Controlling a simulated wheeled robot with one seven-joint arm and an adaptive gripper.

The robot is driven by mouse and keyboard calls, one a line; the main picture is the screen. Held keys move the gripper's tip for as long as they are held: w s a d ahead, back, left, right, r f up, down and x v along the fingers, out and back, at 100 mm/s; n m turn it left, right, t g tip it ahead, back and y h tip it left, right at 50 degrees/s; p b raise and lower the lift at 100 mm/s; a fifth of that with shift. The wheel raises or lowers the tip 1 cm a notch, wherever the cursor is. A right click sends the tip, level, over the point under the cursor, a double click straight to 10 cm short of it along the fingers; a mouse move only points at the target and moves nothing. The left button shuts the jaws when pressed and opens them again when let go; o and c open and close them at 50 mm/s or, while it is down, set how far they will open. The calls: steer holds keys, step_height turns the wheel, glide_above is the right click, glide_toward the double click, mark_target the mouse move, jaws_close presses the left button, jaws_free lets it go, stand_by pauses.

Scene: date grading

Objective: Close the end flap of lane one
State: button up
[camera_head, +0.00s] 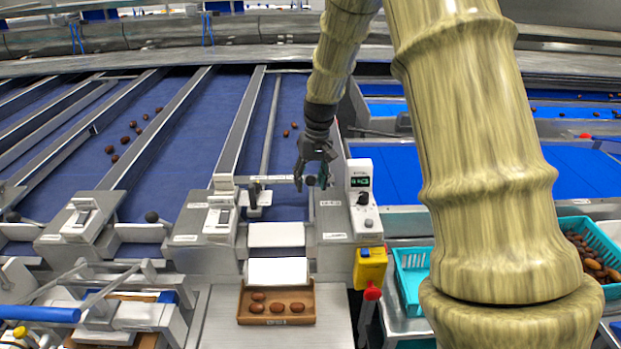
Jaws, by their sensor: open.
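The lane in front of me, nearest the white control box, has a blue belt (288,205) and a white chute (276,234) at its near end. I cannot read a lane number. A pale crossbar (272,179) spans this lane above the belt, seemingly part of its end flap. A dark round knob (310,181) shows at its right end. My gripper (313,184) points down there, open, with its fingers on either side of the knob. I cannot tell whether they touch it. The flap's panel is not clearly visible.
A brown tray (276,321) with several dates sits below the chute. The control box (362,195) and a yellow box with a red button (371,267) stand close right of my gripper. Another lane's knob (152,217) is at left. A teal crate (411,274) is at right.

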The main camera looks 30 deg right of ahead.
steer(key=shift+f, duration=0.2)
jaws_close()
